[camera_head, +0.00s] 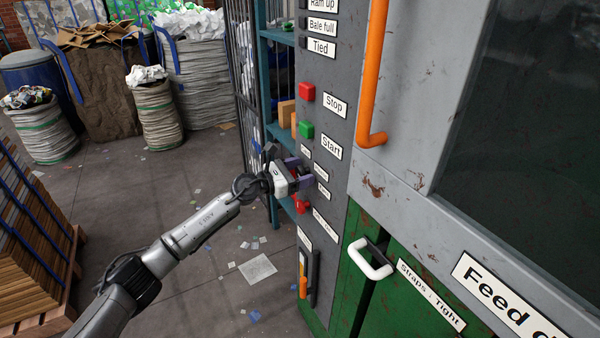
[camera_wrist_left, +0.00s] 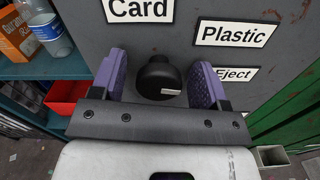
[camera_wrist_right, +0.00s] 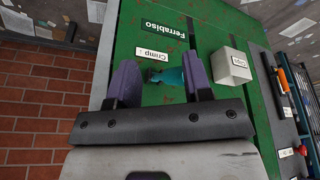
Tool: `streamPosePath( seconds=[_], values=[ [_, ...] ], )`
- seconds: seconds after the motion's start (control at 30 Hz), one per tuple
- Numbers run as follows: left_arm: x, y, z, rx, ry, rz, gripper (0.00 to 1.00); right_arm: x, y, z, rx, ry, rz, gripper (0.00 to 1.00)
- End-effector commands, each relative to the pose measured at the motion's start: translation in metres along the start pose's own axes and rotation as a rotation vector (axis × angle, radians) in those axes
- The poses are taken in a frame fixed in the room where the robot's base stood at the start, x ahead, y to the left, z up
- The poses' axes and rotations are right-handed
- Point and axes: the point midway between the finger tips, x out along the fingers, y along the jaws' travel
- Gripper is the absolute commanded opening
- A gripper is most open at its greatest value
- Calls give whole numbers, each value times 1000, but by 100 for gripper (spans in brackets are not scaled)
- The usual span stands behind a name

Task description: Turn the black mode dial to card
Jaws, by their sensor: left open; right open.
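The black mode dial (camera_wrist_left: 158,76) is on the grey panel in the left wrist view, with a white mark at its lower right edge. The labels Card (camera_wrist_left: 139,9), Plastic (camera_wrist_left: 236,33) and Eject (camera_wrist_left: 234,74) are around it, Card above and the others to the right. My left gripper (camera_wrist_left: 157,80) is open, one purple finger on each side of the dial, with gaps visible. In the head view this gripper (camera_head: 299,177) is at the panel and largely hides the dial. My right gripper (camera_wrist_right: 160,80) is open before a green panel, away from the dial.
Above the dial are a green Start button (camera_head: 306,129) and a red Stop button (camera_head: 307,92); a red knob (camera_head: 302,206) is below. An orange handle (camera_head: 371,75) stands out at right. A teal part (camera_wrist_right: 167,76) shows between my right fingers, beside a white block (camera_wrist_right: 231,66).

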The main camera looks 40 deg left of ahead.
Motion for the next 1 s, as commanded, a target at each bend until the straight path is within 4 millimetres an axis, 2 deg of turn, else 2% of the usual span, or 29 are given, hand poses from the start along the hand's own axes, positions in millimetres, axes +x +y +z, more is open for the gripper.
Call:
streamPosePath(
  seconds=[0.07, 0.57, 0.77, 1.0],
  values=[
    [0, 0, 0, 0, 0, 0, 68, 0, 0, 0, 0, 0, 0, 46],
    [0, 0, 0, 0, 0, 0, 21, 0, -2, 0, 6, 1, -4, 46],
    [0, 0, 1, -18, 0, 0, 21, -3, -2, -2, 8, 1, -6, 46],
    [0, 1, 4, -140, 2, 1, 21, -20, -2, -7, 8, 1, -6, 46]
  ],
)
